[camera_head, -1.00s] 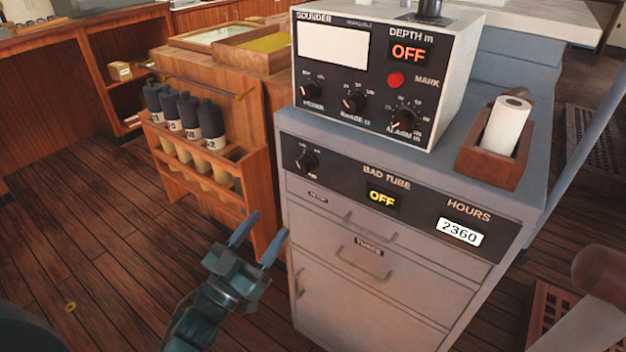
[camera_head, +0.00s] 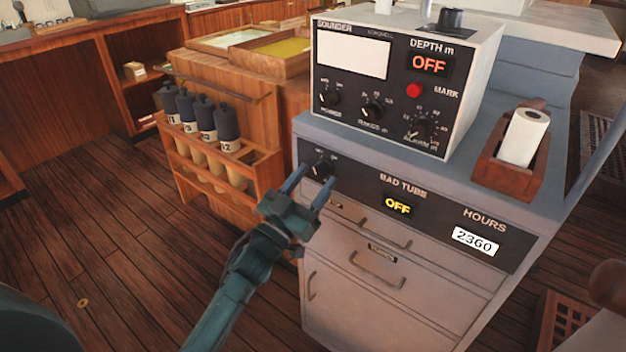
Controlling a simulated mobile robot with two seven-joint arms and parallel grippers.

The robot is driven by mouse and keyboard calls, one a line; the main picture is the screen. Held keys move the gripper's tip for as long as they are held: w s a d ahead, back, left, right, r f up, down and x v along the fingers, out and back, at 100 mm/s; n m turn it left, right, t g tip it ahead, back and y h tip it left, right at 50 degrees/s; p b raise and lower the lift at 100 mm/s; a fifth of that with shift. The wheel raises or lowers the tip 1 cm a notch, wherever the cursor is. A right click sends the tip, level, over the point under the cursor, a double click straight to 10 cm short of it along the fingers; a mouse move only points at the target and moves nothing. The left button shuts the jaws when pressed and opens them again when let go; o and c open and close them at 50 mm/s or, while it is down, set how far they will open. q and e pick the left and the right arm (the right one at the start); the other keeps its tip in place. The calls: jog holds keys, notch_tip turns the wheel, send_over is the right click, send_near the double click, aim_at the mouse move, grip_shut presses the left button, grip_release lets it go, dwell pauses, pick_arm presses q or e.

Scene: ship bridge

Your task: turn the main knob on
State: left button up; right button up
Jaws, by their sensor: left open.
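A small black knob (camera_head: 321,168) sits at the left end of the dark lower panel (camera_head: 352,182) on the grey cabinet; its small label is too blurred to read. My left gripper (camera_head: 314,177) is open, its two blue fingers reaching up to this knob, one at its left and one at its lower right. I cannot tell whether they touch it. The panel's BAD TUBE display (camera_head: 397,206) reads OFF. The sounder box (camera_head: 465,95) above has several black knobs and a depth display (camera_head: 430,65) reading OFF. My right gripper is not in view.
Drawers with handles (camera_head: 378,268) lie below the panel. A wooden rack (camera_head: 215,185) with several dark-capped bottles stands left of the cabinet. A wooden holder (camera_head: 507,177) with a white paper roll (camera_head: 524,138) is on top at right. The floor at left is mostly clear.

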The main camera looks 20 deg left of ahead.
pick_arm(q)
jog(key=shift+w+r, duration=0.1)
jog(key=shift+w, duration=0.05)
jog(key=c, duration=1)
jog(key=shift+o, duration=0.2)
jog(key=shift+m, duration=0.3)
jog(key=m+g+h, duration=0.1)
jog(key=m+h, duration=0.1)
jog(key=m, duration=0.1)
jog(key=m+g+h+p, duration=0.1)
jog(key=m, duration=0.3)
jog(key=shift+a+r+m+h+p, duration=0.1)
jog(key=shift+a+m+h+p, duration=0.1)
jog(key=shift+m+h+p, duration=0.15)
jog(key=m+g, duration=0.1)
jog(key=m, duration=0.1)
jog(key=m+g+h+p, duration=0.1)
jog(key=m, duration=0.2)
jog(key=shift+w+a+r, duration=0.1)
jog(key=shift+m+g+h+p, duration=0.35)
jog(key=shift+m+g+p, duration=0.4)
jog(key=shift+m, duration=0.7)
